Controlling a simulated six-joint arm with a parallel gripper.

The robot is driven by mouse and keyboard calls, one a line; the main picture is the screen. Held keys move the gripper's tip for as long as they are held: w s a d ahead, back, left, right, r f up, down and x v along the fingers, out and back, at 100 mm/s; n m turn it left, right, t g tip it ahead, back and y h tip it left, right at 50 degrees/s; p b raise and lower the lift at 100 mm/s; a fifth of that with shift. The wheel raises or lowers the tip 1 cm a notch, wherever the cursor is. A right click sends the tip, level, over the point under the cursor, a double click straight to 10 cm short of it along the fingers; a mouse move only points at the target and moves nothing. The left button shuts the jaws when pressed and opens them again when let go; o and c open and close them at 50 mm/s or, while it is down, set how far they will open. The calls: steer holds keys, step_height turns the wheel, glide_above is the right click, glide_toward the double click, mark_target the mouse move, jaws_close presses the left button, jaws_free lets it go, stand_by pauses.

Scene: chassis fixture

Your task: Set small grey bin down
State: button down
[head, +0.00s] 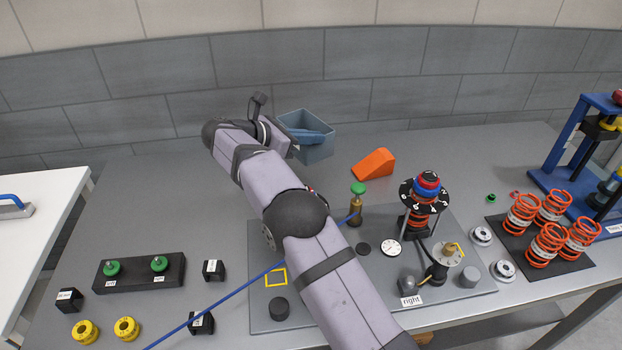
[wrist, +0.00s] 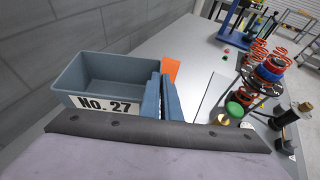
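The small grey bin (head: 318,150) is an open, blue-grey box at the back of the grey table, near the wall. In the wrist view the bin (wrist: 82,72) shows a white "NO. 27" label and looks upright and empty. My gripper (wrist: 164,97) has blue fingers close together at the bin's right wall, with the wall's edge seeming to lie between them. In the head view my gripper (head: 312,135) overlaps the bin's rim, and my wrist hides its left side. The bin's base appears at or very near the table top; any small gap cannot be made out.
An orange wedge (head: 374,164) lies right of the bin. A grey plate (head: 330,310) carries a green-topped post (head: 357,205) and a spring assembly (head: 424,205). Orange springs (head: 548,228) and a blue frame (head: 585,150) stand far right. The table's back left is clear.

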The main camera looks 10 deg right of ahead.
steer(key=shift+m+g, duration=0.3)
steer(key=shift+m, duration=0.1)
steer(key=shift+s+d+f+p, duration=0.2)
steer(key=shift+s+f+p, duration=0.25)
steer(key=shift+f, duration=1.15)
steer(key=shift+s+d+f+p, duration=0.2)
steer(key=shift+f+p, duration=0.45)
steer(key=shift+f, duration=0.9)
steer(key=shift+s+d+f+p, duration=0.15)
steer(key=shift+s+f+p, duration=0.3)
steer(key=shift+f, duration=1.15)
steer(key=shift+w+f, duration=0.1)
steer(key=shift+f+h, duration=0.15)
steer(key=shift+h, duration=0.15)
steer(key=c, duration=2.4)
jaws_free()
steer(key=shift+c, duration=0.2)
steer(key=o, duration=0.4)
